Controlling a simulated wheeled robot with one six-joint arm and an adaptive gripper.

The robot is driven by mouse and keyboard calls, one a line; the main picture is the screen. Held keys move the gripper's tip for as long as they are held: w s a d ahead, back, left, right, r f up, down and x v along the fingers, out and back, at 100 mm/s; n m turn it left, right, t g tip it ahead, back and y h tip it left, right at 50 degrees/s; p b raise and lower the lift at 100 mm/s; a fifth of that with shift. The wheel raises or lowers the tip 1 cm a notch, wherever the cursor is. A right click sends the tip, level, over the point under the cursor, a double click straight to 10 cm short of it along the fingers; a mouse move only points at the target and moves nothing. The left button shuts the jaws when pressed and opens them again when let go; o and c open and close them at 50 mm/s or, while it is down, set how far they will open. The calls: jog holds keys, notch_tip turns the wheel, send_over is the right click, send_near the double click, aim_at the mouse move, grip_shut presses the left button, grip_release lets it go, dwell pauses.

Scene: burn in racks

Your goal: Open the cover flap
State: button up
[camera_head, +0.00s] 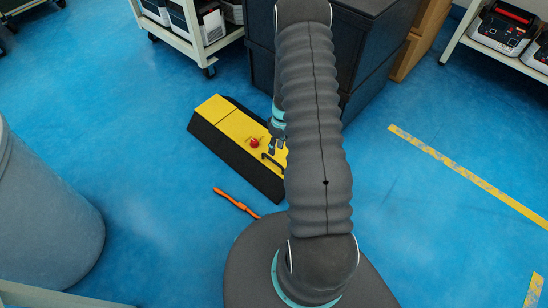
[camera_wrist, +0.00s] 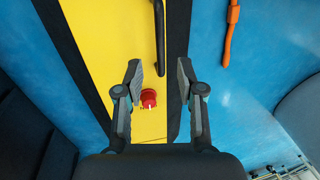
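A low yellow box (camera_head: 235,124) with black sloped sides lies on the blue floor. Its yellow top also fills the left middle of the wrist view (camera_wrist: 105,40). A seam crosses the top near its far left end; I cannot tell which panel is the cover flap. A red knob (camera_head: 255,143) sits on the top, also in the wrist view (camera_wrist: 148,98). My gripper (camera_wrist: 159,68) is open and empty above the box. My arm hides the box's right end.
An orange tool (camera_head: 237,201) lies on the floor beside the box. A grey bin (camera_head: 45,215) stands at left. Black crates (camera_head: 365,55) stand behind the box, a white cart (camera_head: 190,40) at the back left. Floor on the right is clear.

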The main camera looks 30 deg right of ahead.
send_over(274, 157)
jog(key=s+a, duration=0.2)
jog(key=s, duration=0.2)
jog(key=shift+w+f, duration=0.2)
jog(key=shift+f, duration=2.9)
grip_shut()
